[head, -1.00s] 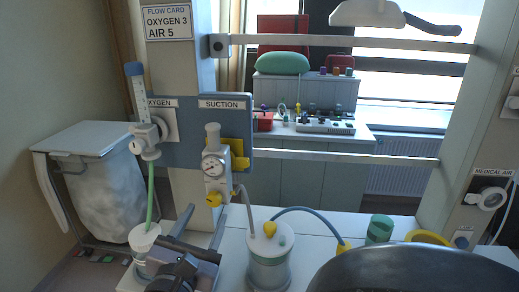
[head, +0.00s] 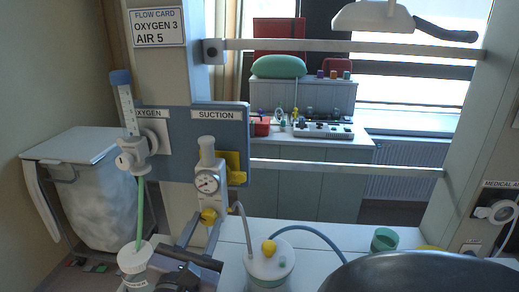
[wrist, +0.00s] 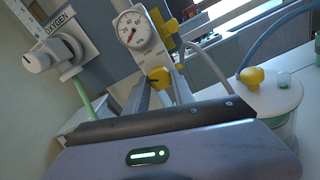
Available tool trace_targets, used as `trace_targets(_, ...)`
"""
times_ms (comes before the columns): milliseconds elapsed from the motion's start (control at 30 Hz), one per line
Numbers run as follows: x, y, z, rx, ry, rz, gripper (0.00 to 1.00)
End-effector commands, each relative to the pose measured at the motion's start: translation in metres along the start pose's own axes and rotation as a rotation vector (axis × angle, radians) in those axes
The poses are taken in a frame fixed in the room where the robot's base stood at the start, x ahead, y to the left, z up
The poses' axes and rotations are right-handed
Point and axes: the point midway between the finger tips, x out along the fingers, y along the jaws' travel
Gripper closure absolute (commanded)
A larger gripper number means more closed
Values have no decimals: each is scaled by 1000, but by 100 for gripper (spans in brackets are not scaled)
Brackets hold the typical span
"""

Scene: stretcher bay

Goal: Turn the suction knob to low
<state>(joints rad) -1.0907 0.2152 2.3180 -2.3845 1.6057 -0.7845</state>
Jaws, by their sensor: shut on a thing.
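The suction unit (head: 209,180) hangs on the blue wall panel under the SUCTION label. It has a round white gauge (head: 207,183), also in the wrist view (wrist: 132,28), with a red needle low on its left side. Its yellow knob (head: 208,216) sits at the bottom of the unit. It shows between my fingers in the wrist view (wrist: 160,78). My gripper (head: 205,222) reaches up from below and is shut on the knob, one finger on each side.
The oxygen flowmeter (head: 132,125) with its green tube stands just left of the suction unit. A lidded canister (head: 268,268) with a yellow cap and hoses stands to the right. A dark rounded surface (head: 425,273) fills the lower right.

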Motion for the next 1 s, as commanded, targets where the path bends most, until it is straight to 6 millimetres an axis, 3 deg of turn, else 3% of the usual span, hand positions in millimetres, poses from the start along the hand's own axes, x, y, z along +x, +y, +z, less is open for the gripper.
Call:
trace_targets(367,0,-1,-4,148,-3,1,100)
trace_targets(1000,0,-1,-5,729,-2,2,100)
